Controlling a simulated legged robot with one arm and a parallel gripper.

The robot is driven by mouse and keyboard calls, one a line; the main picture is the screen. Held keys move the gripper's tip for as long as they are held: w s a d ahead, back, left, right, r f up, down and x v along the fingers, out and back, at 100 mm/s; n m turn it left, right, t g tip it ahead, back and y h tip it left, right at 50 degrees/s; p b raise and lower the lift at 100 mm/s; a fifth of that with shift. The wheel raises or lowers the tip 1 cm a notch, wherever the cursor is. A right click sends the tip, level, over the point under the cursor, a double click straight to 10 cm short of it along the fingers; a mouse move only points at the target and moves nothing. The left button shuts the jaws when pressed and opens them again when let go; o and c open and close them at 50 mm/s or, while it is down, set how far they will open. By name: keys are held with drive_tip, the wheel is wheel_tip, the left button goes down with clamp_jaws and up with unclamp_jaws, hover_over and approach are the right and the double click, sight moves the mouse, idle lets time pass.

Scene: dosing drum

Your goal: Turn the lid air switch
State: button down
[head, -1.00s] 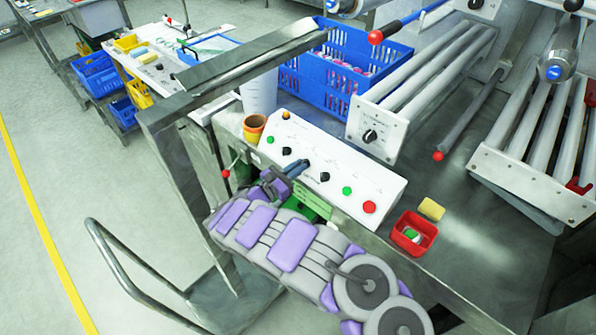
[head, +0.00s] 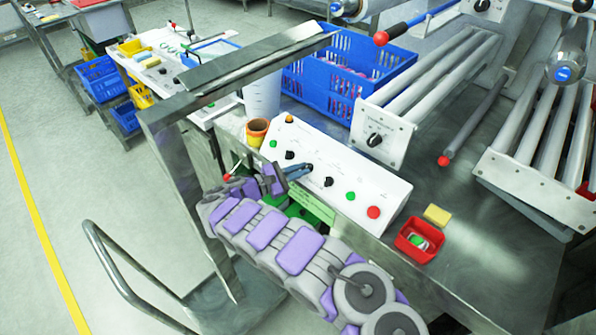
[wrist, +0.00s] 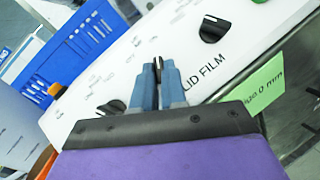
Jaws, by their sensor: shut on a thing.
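The white control panel (head: 345,180) on the bench front carries a row of buttons and black rotary switches. My gripper (head: 308,168) reaches it from below, its blue-grey fingers at the panel's middle, between two black knobs. In the wrist view my gripper (wrist: 157,75) is shut on a small black switch knob (wrist: 157,63), seen edge-on between the fingertips; I take it for the lid air switch, though its label cannot be read. Another black knob (wrist: 214,28) stands to its right, above the print "LID FILM". The fingers hide most of the held knob.
A green button (head: 350,195) and red button (head: 373,212) are at the panel's right. An orange cup (head: 257,131) stands at its left end. A red tray (head: 419,240) and yellow sponge (head: 437,215) lie to the right. A steel frame post (head: 175,170) stands left of my arm.

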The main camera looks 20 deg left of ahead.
drive_tip(key=shift+w+r, duration=0.15)
drive_tip(key=c, duration=1.2)
unclamp_jaws()
drive_tip(key=shift+d, duration=0.1)
drive_tip(key=shift+f, duration=0.2)
drive_tip(key=shift+r, duration=0.15)
drive_tip(key=shift+r, duration=0.3)
drive_tip(key=shift+s+d+r+p, duration=0.85)
drive_tip(key=shift+s+d, duration=0.6)
drive_tip(key=shift+s, duration=0.8)
drive_tip(key=shift+s+d+r+p, duration=0.5)
drive_tip(key=shift+s+d+p, duration=0.8)
drive_tip(key=shift+s, duration=0.9)
drive_tip(key=shift+s+d+r+p, duration=0.8)
drive_tip(key=shift+s+d, duration=0.75)
drive_tip(key=shift+s, duration=0.7)
